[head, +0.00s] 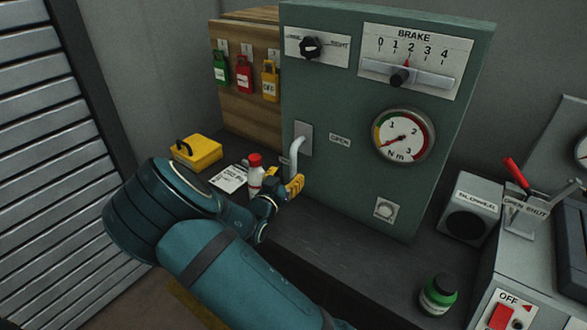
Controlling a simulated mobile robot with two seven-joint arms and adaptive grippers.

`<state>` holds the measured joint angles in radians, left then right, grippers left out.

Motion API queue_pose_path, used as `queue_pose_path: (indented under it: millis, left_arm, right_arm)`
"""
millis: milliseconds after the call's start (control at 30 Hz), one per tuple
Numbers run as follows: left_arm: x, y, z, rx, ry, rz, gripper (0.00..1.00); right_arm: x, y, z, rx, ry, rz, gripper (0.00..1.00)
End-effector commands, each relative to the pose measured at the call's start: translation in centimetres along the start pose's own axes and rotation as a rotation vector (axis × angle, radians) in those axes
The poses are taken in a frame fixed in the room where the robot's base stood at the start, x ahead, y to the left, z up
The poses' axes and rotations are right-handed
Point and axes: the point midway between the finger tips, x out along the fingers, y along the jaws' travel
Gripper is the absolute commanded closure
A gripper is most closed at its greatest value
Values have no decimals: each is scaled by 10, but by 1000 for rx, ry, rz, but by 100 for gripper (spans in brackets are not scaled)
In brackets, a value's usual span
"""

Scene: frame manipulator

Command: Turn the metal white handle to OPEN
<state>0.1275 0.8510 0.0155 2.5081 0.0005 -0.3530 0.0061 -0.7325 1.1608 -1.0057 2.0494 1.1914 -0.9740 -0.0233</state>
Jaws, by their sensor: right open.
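The white metal handle (297,145) is mounted on a plate at the left side of the green panel (360,190). It bends and hangs downward from its mount. An OPEN label (340,140) is on the panel to the right of the handle. My right gripper (294,184), with yellow fingertips, is open just below or at the handle's lower end. I cannot tell whether it touches the handle. My left gripper is not in view.
A white bottle with a red cap (255,175) stands close to my right gripper. A yellow box (196,152) and a paper note (229,178) lie behind it. A green-capped jar (438,294) and a BLOWER box (470,207) are at the right.

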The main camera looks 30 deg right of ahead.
Motion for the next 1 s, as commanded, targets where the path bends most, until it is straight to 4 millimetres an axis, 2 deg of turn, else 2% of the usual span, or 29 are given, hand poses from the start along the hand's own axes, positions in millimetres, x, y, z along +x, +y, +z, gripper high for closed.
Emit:
queue_pose_path:
  millis: [100, 300, 667, 700, 767, 800, 867, 1000]
  left_arm:
    - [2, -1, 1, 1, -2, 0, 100]
    - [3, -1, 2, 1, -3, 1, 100]
    - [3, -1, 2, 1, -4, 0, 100]
    - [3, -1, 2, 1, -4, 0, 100]
    - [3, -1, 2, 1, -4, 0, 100]
    - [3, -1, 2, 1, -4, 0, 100]
    - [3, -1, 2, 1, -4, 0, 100]
    - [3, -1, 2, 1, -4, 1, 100]
  right_arm:
    - [21, 0, 0, 0, 1, 1, 49]
    - [41, 0, 1, 0, -1, 0, 49]
    - [47, 0, 0, 0, -1, -1, 49]
    - [47, 0, 0, 0, -1, -1, 46]
    - [47, 0, 0, 0, -1, -1, 67]
    - [47, 0, 0, 0, -1, -1, 81]
    - [47, 0, 0, 0, -1, -1, 100]
    - [47, 0, 0, 0, -1, -1, 100]
